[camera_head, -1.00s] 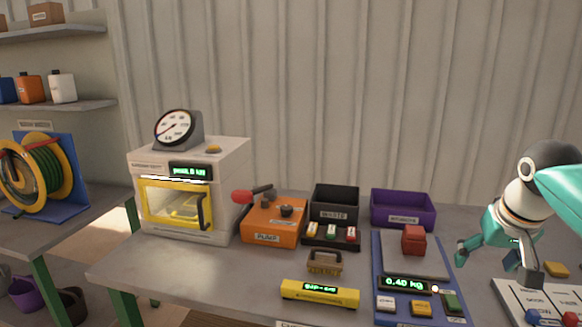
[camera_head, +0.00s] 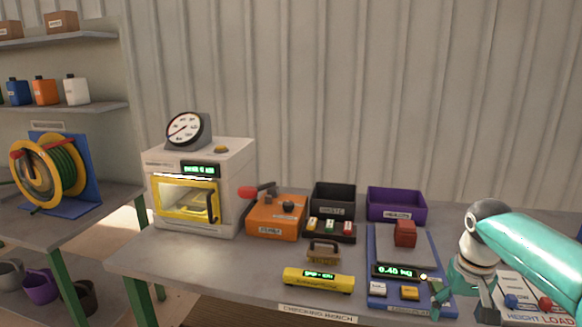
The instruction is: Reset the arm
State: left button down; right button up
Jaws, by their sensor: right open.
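My right gripper (camera_head: 463,300) is at the lower right, with its teal arm coming in from the right edge. It is open and seems empty. Its fingers point down at the front right of the blue scale (camera_head: 385,240) and hide part of the scale's front corner. A red block (camera_head: 405,233) sits on the scale's grey plate, behind and to the left of the gripper and apart from it. The scale's green display (camera_head: 398,271) reads about 0.40 kg. My left gripper is not in view.
A white press with a yellow-framed door (camera_head: 185,205) and a gauge stands on the bench's left. Nearby are an orange pump (camera_head: 273,220), a black bin (camera_head: 333,198), a purple bin (camera_head: 397,206) and a yellow gauge bar (camera_head: 318,281). A labelled panel (camera_head: 530,298) lies right.

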jog(key=s+a+f+n+g+y+p, duration=0.1)
jog(key=s+a+f, duration=0.2)
jog(key=f, duration=0.4)
jog(key=s+a+f+g+p, duration=0.15)
jog(key=a+f, duration=0.25)
jog(key=f, duration=0.4)
jog(key=s+a+f+n+g+y, duration=0.1)
jog(key=s+a+f, duration=0.25)
jog(key=f, duration=0.35)
jog(key=s+a+f+m+t+y, duration=0.1)
jog(key=s+a+f, duration=0.4)
jog(key=s+f, duration=0.1)
jog(key=s+a+f+m+t+y+p, duration=0.1)
jog(key=s+a+f+t, duration=0.1)
jog(key=s+a+f, duration=0.3)
jog(key=shift+s+f+y, duration=0.3)
jog(key=shift+s+f, duration=0.1)
jog(key=shift+s, duration=1.8)
jog(key=shift+a, duration=0.15)
